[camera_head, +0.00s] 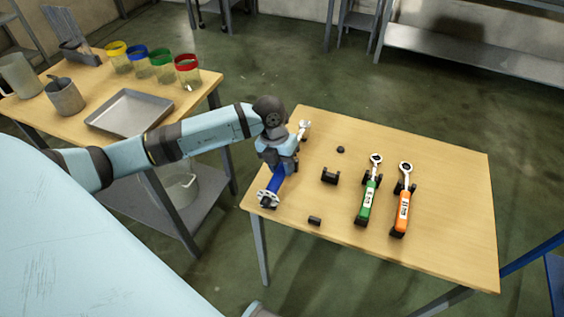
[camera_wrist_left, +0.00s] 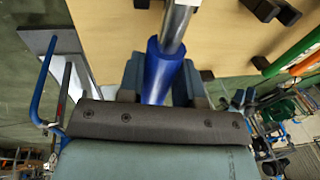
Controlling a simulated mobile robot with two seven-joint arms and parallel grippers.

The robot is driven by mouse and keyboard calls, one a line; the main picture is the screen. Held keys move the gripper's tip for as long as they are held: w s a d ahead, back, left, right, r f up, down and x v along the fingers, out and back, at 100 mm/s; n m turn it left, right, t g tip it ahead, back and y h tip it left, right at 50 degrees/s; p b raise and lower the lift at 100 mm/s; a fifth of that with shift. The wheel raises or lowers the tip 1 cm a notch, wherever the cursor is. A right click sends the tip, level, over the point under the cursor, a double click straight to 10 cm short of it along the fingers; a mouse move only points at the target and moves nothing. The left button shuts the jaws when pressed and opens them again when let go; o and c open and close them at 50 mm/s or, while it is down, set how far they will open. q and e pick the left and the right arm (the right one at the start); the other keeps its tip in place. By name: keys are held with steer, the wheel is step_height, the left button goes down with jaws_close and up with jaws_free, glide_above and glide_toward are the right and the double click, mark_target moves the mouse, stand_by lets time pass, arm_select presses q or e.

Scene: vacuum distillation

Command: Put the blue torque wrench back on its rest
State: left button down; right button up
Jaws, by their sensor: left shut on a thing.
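My left gripper (camera_head: 279,168) is shut on the blue torque wrench (camera_head: 276,183), over the left end of the right-hand table. The wrench's blue handle end points toward the near edge and its metal head (camera_head: 303,128) points away. In the left wrist view the blue handle (camera_wrist_left: 160,72) lies between the fingers, with the metal shaft beyond. I cannot tell whether the wrench touches the table. An empty black rest block (camera_head: 330,176) stands to the right of the gripper, with a smaller black block (camera_head: 314,221) nearer the front edge. My right gripper is not in view.
A green wrench (camera_head: 366,203) and an orange wrench (camera_head: 402,213) lie on black rests farther right. A small black piece (camera_head: 340,149) sits behind the empty block. The left table holds a metal tray (camera_head: 128,112) and several colour-lidded jars.

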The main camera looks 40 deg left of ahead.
arm_select(q)
steer(key=shift+a+b+x, duration=0.25)
steer(key=shift+b+x, duration=0.4)
steer(key=shift+x, duration=0.45)
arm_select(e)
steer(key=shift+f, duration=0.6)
arm_select(q)
steer(key=c, duration=0.7)
jaws_free()
steer(key=shift+f, duration=0.1)
steer(key=shift+s+f, duration=0.1)
steer(key=v, duration=0.3)
steer(key=shift+r, duration=0.25)
steer(key=p+v, duration=0.1)
steer(key=v, duration=0.9)
steer(key=shift+a+r, duration=0.1)
steer(key=shift+r, duration=0.15)
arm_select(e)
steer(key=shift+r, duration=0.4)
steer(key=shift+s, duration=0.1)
